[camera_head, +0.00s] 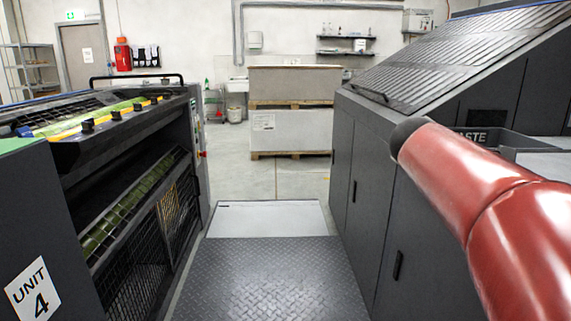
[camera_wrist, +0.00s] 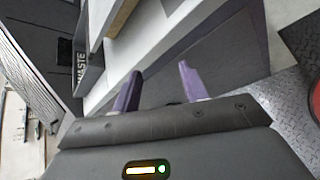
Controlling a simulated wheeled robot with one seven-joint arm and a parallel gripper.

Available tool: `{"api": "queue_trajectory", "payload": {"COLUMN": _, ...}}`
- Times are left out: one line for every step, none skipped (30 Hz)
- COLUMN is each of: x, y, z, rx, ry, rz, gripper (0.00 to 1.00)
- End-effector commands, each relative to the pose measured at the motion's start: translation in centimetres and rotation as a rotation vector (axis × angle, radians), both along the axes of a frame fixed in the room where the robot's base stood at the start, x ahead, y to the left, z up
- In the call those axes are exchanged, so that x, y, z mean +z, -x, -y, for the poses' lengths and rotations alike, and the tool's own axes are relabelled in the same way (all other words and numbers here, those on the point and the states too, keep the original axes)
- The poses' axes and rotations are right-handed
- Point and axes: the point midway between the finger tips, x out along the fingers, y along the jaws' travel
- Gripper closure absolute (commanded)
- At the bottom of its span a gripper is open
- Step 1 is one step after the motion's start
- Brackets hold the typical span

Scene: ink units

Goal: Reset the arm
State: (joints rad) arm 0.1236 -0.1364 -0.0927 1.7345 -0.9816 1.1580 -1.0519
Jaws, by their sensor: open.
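My gripper (camera_wrist: 158,88) shows in the wrist view, with two purple fingers apart and nothing between them. It is open and empty. Behind the fingers are pale ledges and a dark cabinet side. In the head view, my red arm reaches in from the right edge, in front of the dark cabinet. The gripper itself does not show in the head view.
A printing unit marked UNIT 4 (camera_head: 33,288) stands at left. A dark cabinet (camera_head: 345,180) with a sloped ribbed top stands at right. Between them lies a clear tread-plate floor (camera_head: 255,275). Pallet stacks (camera_head: 290,130) stand ahead. A WASTE bin (camera_wrist: 88,75) shows in the wrist view.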

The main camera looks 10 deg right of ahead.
Motion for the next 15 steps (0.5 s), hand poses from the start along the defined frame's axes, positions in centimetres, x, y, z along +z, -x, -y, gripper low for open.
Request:
{"api": "queue_trajectory", "payload": {"x": -1.5, "y": 1.2, "z": -1.9, "rx": -0.008, "ry": -0.089, "rz": 0.076, "gripper": 0.56}}
{"api": "queue_trajectory", "payload": {"x": -2.7, "y": 1.9, "z": -3.2, "rx": -0.02, "ry": -0.156, "rz": 0.128, "gripper": 0.56}}
{"api": "queue_trajectory", "payload": {"x": -4.3, "y": 2.9, "z": -5.1, "rx": -0.044, "ry": -0.252, "rz": 0.201, "gripper": 0.56}}
{"api": "queue_trajectory", "payload": {"x": -5.6, "y": 3.8, "z": -6.7, "rx": -0.067, "ry": -0.331, "rz": 0.256, "gripper": 0.56}}
{"api": "queue_trajectory", "payload": {"x": -7.0, "y": 4.7, "z": -8.3, "rx": -0.096, "ry": -0.414, "rz": 0.31, "gripper": 0.56}}
{"api": "queue_trajectory", "payload": {"x": -8.7, "y": 5.9, "z": -10.5, "rx": -0.142, "ry": -0.525, "rz": 0.379, "gripper": 0.56}}
{"api": "queue_trajectory", "payload": {"x": -10.1, "y": 6.9, "z": -12.1, "rx": -0.183, "ry": -0.606, "rz": 0.424, "gripper": 0.56}}
{"api": "queue_trajectory", "payload": {"x": -11.2, "y": 7.8, "z": -13.6, "rx": -0.225, "ry": -0.685, "rz": 0.467, "gripper": 0.56}}
{"api": "queue_trajectory", "payload": {"x": -12.8, "y": 9.1, "z": -15.6, "rx": -0.284, "ry": -0.783, "rz": 0.516, "gripper": 0.56}}
{"api": "queue_trajectory", "payload": {"x": -13.9, "y": 9.9, "z": -16.9, "rx": -0.333, "ry": -0.854, "rz": 0.548, "gripper": 0.56}}
{"api": "queue_trajectory", "payload": {"x": -14.9, "y": 10.8, "z": -18.1, "rx": -0.381, "ry": -0.917, "rz": 0.576, "gripper": 0.56}}
{"api": "queue_trajectory", "payload": {"x": -16.1, "y": 11.8, "z": -19.6, "rx": -0.443, "ry": -0.994, "rz": 0.607, "gripper": 0.56}}
{"api": "queue_trajectory", "payload": {"x": -16.9, "y": 12.5, "z": -20.6, "rx": -0.49, "ry": -1.046, "rz": 0.627, "gripper": 0.56}}
{"api": "queue_trajectory", "payload": {"x": -17.6, "y": 13.1, "z": -21.5, "rx": -0.531, "ry": -1.091, "rz": 0.644, "gripper": 0.56}}
{"api": "queue_trajectory", "payload": {"x": -18.4, "y": 13.9, "z": -22.4, "rx": -0.583, "ry": -1.142, "rz": 0.661, "gripper": 0.56}}
